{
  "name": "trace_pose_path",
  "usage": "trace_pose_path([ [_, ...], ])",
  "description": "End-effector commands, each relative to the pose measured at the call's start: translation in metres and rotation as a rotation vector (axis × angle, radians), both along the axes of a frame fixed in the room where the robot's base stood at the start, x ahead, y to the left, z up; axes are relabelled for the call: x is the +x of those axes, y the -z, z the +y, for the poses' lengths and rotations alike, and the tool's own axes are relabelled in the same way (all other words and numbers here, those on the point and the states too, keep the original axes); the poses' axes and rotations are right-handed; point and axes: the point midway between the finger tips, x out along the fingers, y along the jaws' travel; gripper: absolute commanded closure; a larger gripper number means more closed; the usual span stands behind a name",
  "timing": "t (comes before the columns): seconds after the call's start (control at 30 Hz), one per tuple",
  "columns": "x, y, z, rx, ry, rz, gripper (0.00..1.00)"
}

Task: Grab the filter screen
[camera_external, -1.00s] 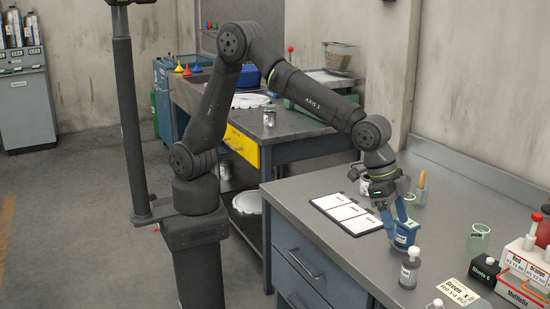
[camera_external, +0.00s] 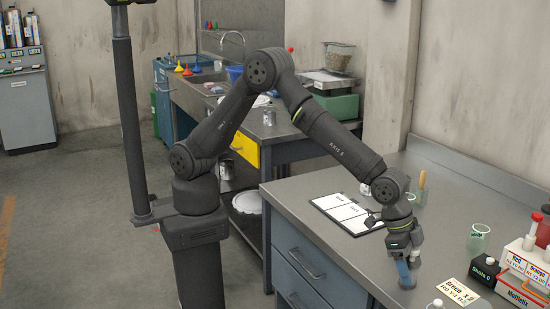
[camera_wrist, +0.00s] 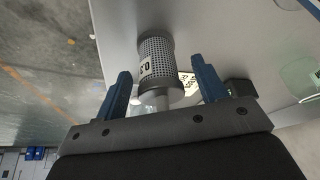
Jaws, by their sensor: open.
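The filter screen (camera_wrist: 160,72) is a grey perforated metal cylinder with a white label reading 0.3, seen in the wrist view. My gripper (camera_wrist: 161,68) is open, with one blue finger on each side of the screen. Gaps show between the screen and both fingers, the wider one on the right. In the external view my gripper (camera_external: 405,272) points down at the bench near its front edge, and it hides most or all of the screen there.
The grey bench top (camera_external: 345,255) has free room left of my gripper. A white chart board (camera_external: 348,213) lies behind.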

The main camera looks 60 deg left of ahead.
Motion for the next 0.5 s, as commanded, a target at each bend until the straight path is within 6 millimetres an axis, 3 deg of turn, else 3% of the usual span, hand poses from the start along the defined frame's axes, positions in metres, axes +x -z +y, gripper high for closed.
trace_pose_path([
  [0.23,0.0004,0.0009,-0.0005,-0.001,0.000,0.000,0.37],
  [0.5,0.0003,0.0008,-0.0004,0.000,0.000,0.000,0.89],
])
